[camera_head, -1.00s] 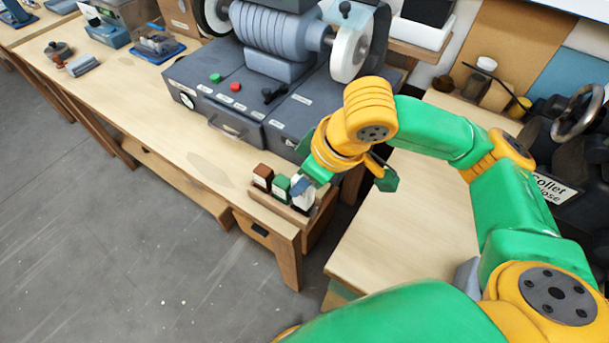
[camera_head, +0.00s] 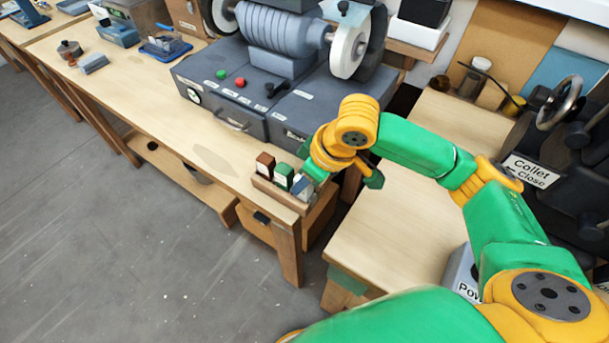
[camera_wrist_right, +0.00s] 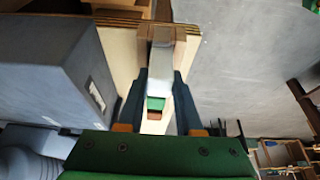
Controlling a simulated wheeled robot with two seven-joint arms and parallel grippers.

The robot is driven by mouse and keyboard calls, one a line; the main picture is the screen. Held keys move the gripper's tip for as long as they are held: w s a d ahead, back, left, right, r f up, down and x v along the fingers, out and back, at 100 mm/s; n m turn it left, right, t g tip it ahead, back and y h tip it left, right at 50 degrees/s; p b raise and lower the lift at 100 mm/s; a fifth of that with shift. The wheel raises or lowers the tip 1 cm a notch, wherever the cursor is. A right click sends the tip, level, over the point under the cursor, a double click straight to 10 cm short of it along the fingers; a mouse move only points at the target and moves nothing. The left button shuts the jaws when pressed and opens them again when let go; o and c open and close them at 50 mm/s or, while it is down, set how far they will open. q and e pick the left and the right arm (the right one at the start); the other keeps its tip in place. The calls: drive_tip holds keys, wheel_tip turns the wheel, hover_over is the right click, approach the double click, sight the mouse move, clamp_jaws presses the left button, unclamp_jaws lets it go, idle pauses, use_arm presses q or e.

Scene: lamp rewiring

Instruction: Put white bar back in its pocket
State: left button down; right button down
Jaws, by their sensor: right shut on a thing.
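The white bar (camera_head: 301,186) is at the right end of a small wooden rack (camera_head: 274,193) at the front corner of the bench, beside a green bar (camera_head: 283,176) and a brown bar (camera_head: 264,165). My right gripper (camera_head: 307,181) is shut on the white bar from above. In the right wrist view the white bar (camera_wrist_right: 161,66) lies between the two dark fingers of my right gripper (camera_wrist_right: 158,90), with the green bar (camera_wrist_right: 155,103) and brown bar (camera_wrist_right: 153,116) behind it. Whether its bottom is fully seated is hidden. My left gripper is not in view.
A grey grinder (camera_head: 270,90) with wheels stands behind the rack on the bench (camera_head: 150,110). A second wooden table (camera_head: 400,220) is to the right under my right arm. A "Collet Close" machine (camera_head: 560,150) is at far right. Bench surface left of the rack is clear.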

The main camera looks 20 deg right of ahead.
drive_tip(key=shift+w+f, duration=0.15)
drive_tip(key=shift+w, duration=0.1)
drive_tip(key=shift+s+f, duration=0.15)
drive_tip(key=shift+f, duration=0.05)
drive_tip(key=c, duration=0.5)
unclamp_jaws()
